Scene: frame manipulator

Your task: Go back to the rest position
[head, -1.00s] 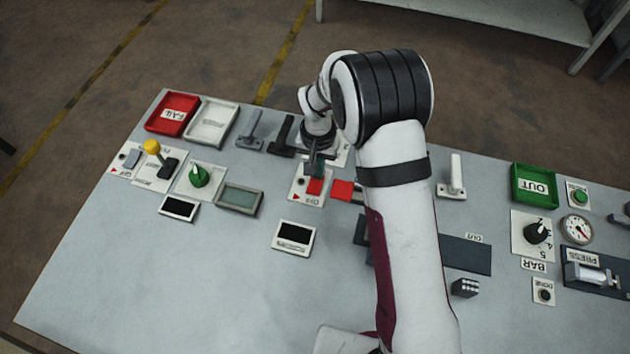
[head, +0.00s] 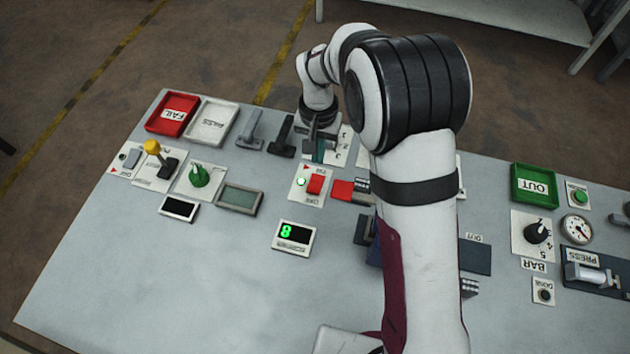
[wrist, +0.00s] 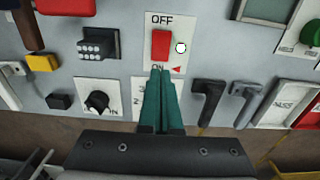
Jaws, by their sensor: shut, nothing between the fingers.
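My gripper (head: 318,150) is above the table's far side, beyond the red rocker switch (head: 315,184), and appears apart from it. In the wrist view its teal fingers (wrist: 162,105) are together, with nothing between them. They point toward the ON end of the switch plate. The red switch also shows in the wrist view (wrist: 161,46), and a lamp beside it (wrist: 180,48) is lit. A small display (head: 293,236) shows a green 8. My arm hides part of the table's middle.
A red FAIL tray (head: 172,114), a PASS tray (head: 212,122) and dark and grey levers stand at the far left. A green OUT tray (head: 535,184), a dial (head: 538,232) and a gauge (head: 578,229) stand at the right. The table's front left is clear.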

